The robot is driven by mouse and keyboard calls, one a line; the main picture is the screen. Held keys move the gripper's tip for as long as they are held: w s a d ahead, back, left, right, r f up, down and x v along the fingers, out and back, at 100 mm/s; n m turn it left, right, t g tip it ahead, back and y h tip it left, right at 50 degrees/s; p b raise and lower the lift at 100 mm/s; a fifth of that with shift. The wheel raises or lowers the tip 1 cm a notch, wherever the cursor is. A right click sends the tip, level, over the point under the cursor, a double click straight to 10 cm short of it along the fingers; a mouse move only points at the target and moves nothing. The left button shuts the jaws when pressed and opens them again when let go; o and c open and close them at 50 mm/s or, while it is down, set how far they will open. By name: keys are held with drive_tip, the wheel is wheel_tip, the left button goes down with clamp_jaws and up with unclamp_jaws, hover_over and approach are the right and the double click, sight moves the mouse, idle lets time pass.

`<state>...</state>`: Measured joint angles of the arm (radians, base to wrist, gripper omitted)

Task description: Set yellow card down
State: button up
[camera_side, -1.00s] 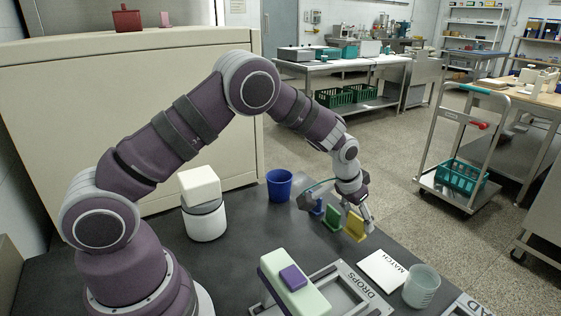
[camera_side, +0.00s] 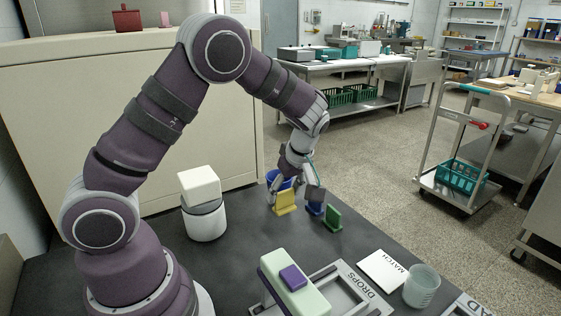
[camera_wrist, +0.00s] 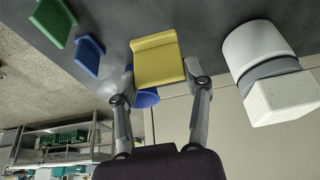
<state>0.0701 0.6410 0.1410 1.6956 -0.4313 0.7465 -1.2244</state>
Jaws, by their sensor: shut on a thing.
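The yellow card (camera_side: 286,202) is upright between the fingers of my gripper (camera_side: 285,190), in front of the blue cup (camera_side: 276,181). In the wrist view the yellow card (camera_wrist: 157,60) lies between the two fingertips of my gripper (camera_wrist: 160,78), which are shut on it. I cannot tell whether its lower edge touches the table. A green card (camera_side: 333,219) and a blue card (camera_side: 315,209) stand to its right in the side view. Both the green card (camera_wrist: 52,22) and the blue card (camera_wrist: 88,55) show left of it in the wrist view.
A white jar with a block-shaped top (camera_side: 205,222) stands to the left. In front are a pale green block with a purple piece (camera_side: 290,280), the DROPS tray (camera_side: 364,279), a white MATCH plate (camera_side: 383,268) and a clear beaker (camera_side: 421,287). Dark tabletop (camera_side: 250,245) is bare between.

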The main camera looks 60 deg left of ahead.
sight(288, 210)
wheel_tip(288, 210, down, 6)
drive_tip(key=shift+f, duration=0.2)
drive_tip(key=shift+f, duration=0.1)
drive_tip(key=o, duration=0.8)
drive_tip(key=shift+o, duration=0.2)
drive_tip(key=v, duration=1.2)
drive_tip(key=s+d+r+m+t+h, duration=0.2)
drive_tip(key=s+m, duration=0.3)
drive_tip(key=m, duration=0.4)
drive_tip(key=s+d+r+m+t+h, duration=0.2)
drive_tip(key=s+r+m, duration=0.3)
drive_tip(key=m, duration=0.4)
drive_tip(key=shift+s+d+r+t+h, duration=0.3)
drive_tip(key=shift+s+d+t, duration=0.35)
drive_tip(key=shift+s+t, duration=0.15)
